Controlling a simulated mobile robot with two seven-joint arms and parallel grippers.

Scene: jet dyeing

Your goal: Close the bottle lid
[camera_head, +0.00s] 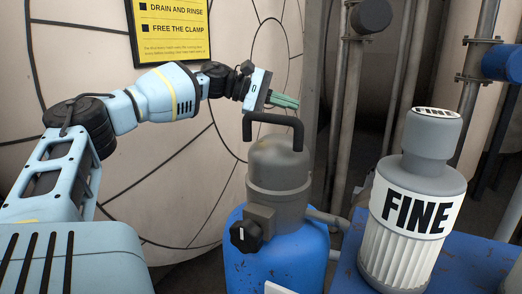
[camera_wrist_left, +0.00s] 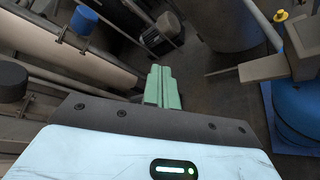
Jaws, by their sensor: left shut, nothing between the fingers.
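A blue vessel (camera_head: 277,258) stands at the centre, topped by a grey domed cap (camera_head: 279,170) with a black bent handle (camera_head: 272,120). The cap looks seated; I cannot tell whether it is fastened. A grey bottle labelled FINE (camera_head: 411,205) stands upright to its right, with its grey lid (camera_head: 433,132) on top. My left gripper (camera_head: 285,100) is above the black handle in the picture, its green fingers shut and empty. The shut fingers (camera_wrist_left: 158,85) also show in the left wrist view, with nothing between them. My right gripper is out of view.
A black knob (camera_head: 246,236) sticks out from the front of the blue vessel. A blue surface (camera_head: 470,265) is under the FINE bottle. Vertical pipes (camera_head: 338,100) stand behind. A yellow sign (camera_head: 173,28) hangs on the large pale drum (camera_head: 90,75) at the back left.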

